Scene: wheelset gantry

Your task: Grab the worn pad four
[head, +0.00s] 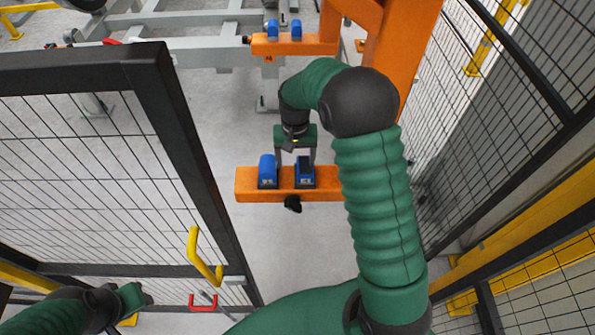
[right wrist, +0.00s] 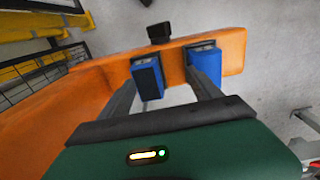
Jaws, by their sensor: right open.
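Two blue pads, left (head: 267,172) and right (head: 304,174), stand on the near orange bar in the head view. Their markings are too small to read, so I cannot tell which is pad four. My right gripper (head: 296,162) is open above and behind them, its fingers spread around the right pad's position. In the right wrist view that pad (right wrist: 147,78) shows between the fingers of my right gripper (right wrist: 161,80), and the other pad (right wrist: 205,66) lies just outside the right finger. Contact is unclear. My left gripper (head: 133,298) is at the lower left, its jaws unclear.
A second orange bar (head: 320,46) farther back carries two more blue pads (head: 284,29). A dark knob (head: 293,203) sits on the near bar's front. A mesh gate (head: 185,150) stands left, mesh fencing (head: 440,120) right. The floor between is clear.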

